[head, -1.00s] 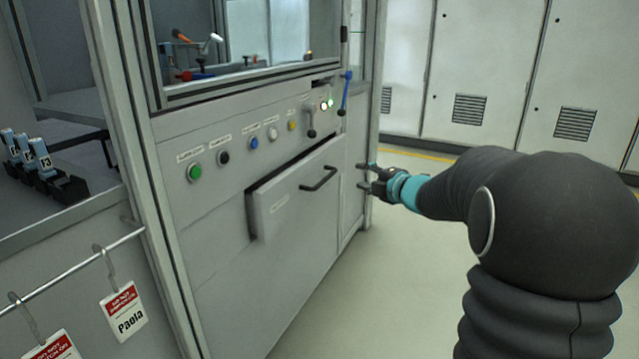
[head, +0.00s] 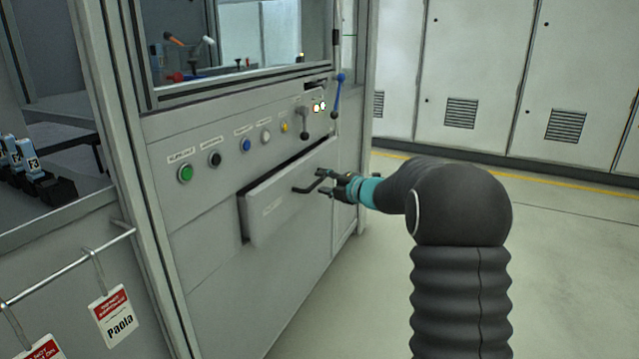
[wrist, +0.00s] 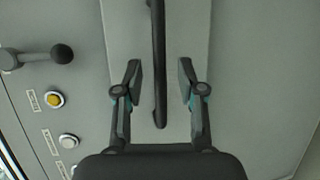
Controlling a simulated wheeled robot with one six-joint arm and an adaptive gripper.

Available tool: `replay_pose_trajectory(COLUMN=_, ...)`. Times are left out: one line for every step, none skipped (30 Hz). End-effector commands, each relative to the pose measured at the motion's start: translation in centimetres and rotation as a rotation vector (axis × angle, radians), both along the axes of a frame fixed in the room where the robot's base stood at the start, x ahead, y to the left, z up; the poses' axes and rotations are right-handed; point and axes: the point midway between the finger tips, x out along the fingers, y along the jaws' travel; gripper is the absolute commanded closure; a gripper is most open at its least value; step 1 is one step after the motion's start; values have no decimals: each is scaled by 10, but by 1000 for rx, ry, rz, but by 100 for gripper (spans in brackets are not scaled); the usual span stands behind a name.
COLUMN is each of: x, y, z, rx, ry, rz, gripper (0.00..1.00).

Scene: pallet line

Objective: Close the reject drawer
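The reject drawer (head: 285,205) is a grey front panel in the machine, standing partly out, with a dark gap along its top and left edges. Its black bar handle (head: 310,185) is on the front. My gripper (head: 325,184) is at the handle's right end in the head view. In the wrist view my gripper (wrist: 159,80) has its two fingers apart, one on each side of the handle (wrist: 158,65), with clear space between each finger and the bar. The drawer face (wrist: 190,30) lies behind the fingers.
Above the drawer is a row of buttons, including a green one (head: 185,173) and a blue one (head: 246,145). A black lever (head: 304,122) and a blue-knobbed lever (head: 338,92) stand at the upper right. Tags hang from a rail (head: 70,265) at left. The floor at right is clear.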

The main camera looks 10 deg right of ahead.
Motion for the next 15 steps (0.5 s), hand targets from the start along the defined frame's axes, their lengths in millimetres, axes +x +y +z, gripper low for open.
replay_pose_trajectory(x=6, y=4, z=-2, rx=0, ry=0, rz=1, gripper=61)
replay_pose_trajectory(x=9, y=6, z=-2, rx=0, ry=0, rz=1, gripper=61)
replay_pose_trajectory(x=12, y=8, z=-3, rx=0, ry=0, rz=1, gripper=61)
replay_pose_trajectory(x=15, y=9, z=-3, rx=0, ry=0, rz=0, gripper=61)
replay_pose_trajectory(x=16, y=10, z=-4, rx=1, ry=1, rz=0, gripper=61)
replay_pose_trajectory(x=18, y=11, z=-4, rx=0, ry=1, rz=0, gripper=61)
replay_pose_trajectory(x=19, y=12, z=-5, rx=1, ry=1, rz=0, gripper=61)
replay_pose_trajectory(x=20, y=12, z=-5, rx=1, ry=1, rz=0, gripper=61)
replay_pose_trajectory(x=21, y=13, z=-5, rx=1, ry=1, rz=0, gripper=61)
replay_pose_trajectory(x=22, y=13, z=-5, rx=1, ry=1, rz=0, gripper=61)
replay_pose_trajectory(x=22, y=13, z=-5, rx=1, ry=0, rz=-1, gripper=61)
replay_pose_trajectory(x=22, y=13, z=-4, rx=1, ry=0, rz=-1, gripper=61)
replay_pose_trajectory(x=22, y=13, z=-4, rx=1, ry=0, rz=-1, gripper=61)
replay_pose_trajectory(x=22, y=13, z=-4, rx=1, ry=0, rz=-1, gripper=61)
replay_pose_trajectory(x=22, y=13, z=-5, rx=1, ry=0, rz=-1, gripper=61)
